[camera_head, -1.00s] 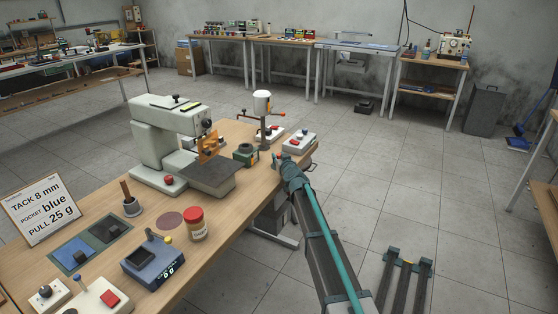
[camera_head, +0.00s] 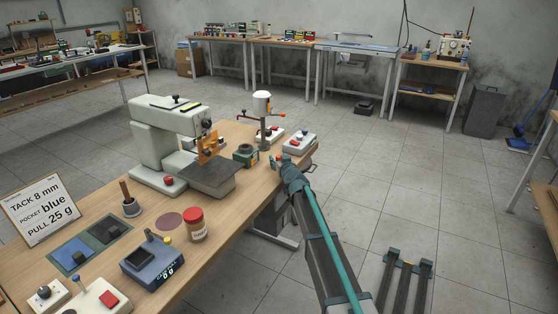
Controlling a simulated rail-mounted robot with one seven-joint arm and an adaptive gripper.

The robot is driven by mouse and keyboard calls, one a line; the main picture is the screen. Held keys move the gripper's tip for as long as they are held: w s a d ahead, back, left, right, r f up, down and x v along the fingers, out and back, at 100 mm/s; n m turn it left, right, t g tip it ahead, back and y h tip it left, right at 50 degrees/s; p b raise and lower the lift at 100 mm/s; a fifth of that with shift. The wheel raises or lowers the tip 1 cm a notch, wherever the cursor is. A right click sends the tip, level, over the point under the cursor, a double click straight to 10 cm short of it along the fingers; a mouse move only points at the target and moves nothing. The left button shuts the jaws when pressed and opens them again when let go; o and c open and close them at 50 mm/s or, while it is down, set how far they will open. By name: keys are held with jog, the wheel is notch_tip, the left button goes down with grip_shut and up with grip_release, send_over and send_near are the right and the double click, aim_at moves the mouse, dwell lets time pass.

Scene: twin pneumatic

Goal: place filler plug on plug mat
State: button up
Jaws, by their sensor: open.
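I cannot pick out the filler plug for certain. A white tank (camera_head: 262,104) on a stand is at the bench's far end. My arm reaches up from the lower right along the bench edge. My gripper (camera_head: 279,161) is at its far end, small, open, near the tank stand and right of a small green device. I see nothing clearly held in it.
A pale press machine (camera_head: 160,135) with a dark plate stands mid-bench. The floor to the right is mostly open.

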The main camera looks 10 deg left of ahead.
jog(key=shift+r, duration=0.15)
jog(key=b+v, duration=0.1)
jog(key=v, duration=1.1)
